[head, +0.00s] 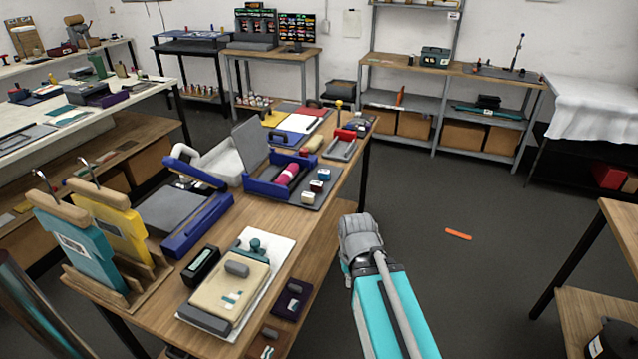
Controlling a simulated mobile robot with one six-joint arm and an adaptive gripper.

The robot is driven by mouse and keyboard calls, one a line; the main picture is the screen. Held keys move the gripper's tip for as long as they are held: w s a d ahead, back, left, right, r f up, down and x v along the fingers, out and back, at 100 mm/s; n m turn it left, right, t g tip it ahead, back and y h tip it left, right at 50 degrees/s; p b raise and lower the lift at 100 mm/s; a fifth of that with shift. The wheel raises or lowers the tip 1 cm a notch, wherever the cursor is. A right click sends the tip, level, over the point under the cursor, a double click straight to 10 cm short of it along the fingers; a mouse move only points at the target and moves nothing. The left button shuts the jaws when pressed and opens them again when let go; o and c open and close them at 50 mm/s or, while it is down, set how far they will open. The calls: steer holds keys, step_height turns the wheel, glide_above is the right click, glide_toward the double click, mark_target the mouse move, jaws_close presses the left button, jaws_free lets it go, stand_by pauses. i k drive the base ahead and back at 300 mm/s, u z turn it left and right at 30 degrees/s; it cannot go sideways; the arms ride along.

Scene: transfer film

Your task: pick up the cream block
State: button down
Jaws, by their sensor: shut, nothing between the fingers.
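A wide, low cream block (213,293) lies on a white sheet (277,246) on the near part of the wooden workbench. A smaller cream piece (312,145) lies farther back, beside a red-handled tray; I cannot tell which cream thing is meant. My gripper (356,228), grey at the end of my teal arm, is off the bench's right edge, to the right of the wide cream block and apart from it. It is shut and empty. Its fingertips are hard to make out.
A blue open case (283,184) and a blue-framed press (199,225) stand behind the wide block. A small black box (201,264) is just left of it. Teal and yellow boards stand in a rack at left. An orange bar (458,234) lies on open floor.

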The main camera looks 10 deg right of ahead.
mark_target(307, 197)
steer(key=u, duration=0.05)
steer(key=i, duration=1)
